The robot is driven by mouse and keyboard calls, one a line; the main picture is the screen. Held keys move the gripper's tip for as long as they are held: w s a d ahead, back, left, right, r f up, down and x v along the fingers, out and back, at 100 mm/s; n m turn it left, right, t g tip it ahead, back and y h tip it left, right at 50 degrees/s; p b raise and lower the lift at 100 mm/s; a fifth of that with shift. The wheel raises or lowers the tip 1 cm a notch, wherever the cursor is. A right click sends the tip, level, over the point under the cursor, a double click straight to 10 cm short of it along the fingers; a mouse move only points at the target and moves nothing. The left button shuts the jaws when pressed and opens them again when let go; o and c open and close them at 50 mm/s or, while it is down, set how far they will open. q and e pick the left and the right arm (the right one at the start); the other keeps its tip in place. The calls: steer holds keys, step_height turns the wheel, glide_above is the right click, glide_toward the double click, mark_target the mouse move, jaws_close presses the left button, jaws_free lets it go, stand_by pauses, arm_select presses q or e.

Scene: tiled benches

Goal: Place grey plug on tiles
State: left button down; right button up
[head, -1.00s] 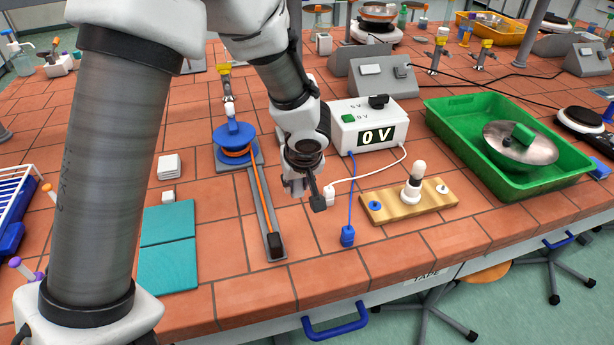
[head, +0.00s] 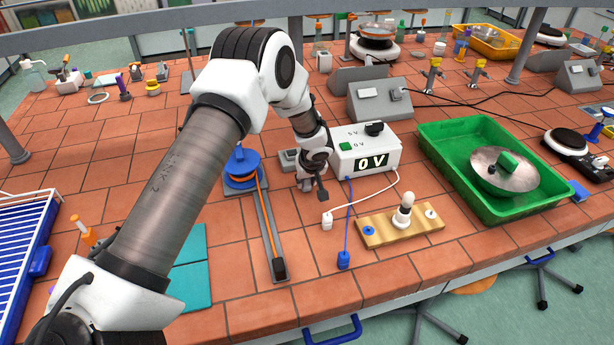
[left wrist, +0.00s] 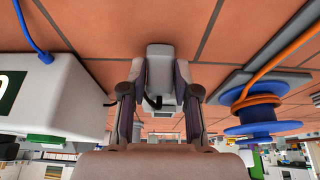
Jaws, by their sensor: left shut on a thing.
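My left gripper (head: 313,190) is low over the tiles, between the blue reel and the power supply. In the left wrist view, its fingers (left wrist: 158,95) are shut on a pale grey block (left wrist: 159,62), which I take for the grey plug. A short black cable piece shows beside it. In the head view the fingers hide most of the plug, and I cannot tell whether it touches the tiles (head: 235,292). My right gripper is not in view.
The white power supply (head: 350,158) reads 0 V, close right of the gripper. The blue reel (head: 243,176) with orange cord is at left. A white plug (head: 327,222), blue plug (head: 343,260) and wooden lamp board (head: 378,230) lie in front. A green tray (head: 440,150) is at right.

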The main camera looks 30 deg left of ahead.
arm_select(q)
steer(key=shift+s+f+b, duration=0.1)
steer(key=shift+f+b, duration=0.1)
steer(key=shift+b, duration=0.15)
steer(key=c, duration=0.9)
jaws_free()
steer(key=shift+o, duration=0.2)
steer(key=shift+d+r+p, duration=0.1)
steer(key=shift+r+p, duration=0.2)
steer(key=shift+r, duration=0.1)
steer(key=b+v, duration=0.3)
steer(key=v, duration=0.8)
steer(key=shift+r, duration=0.25)
steer(key=shift+d, duration=0.1)
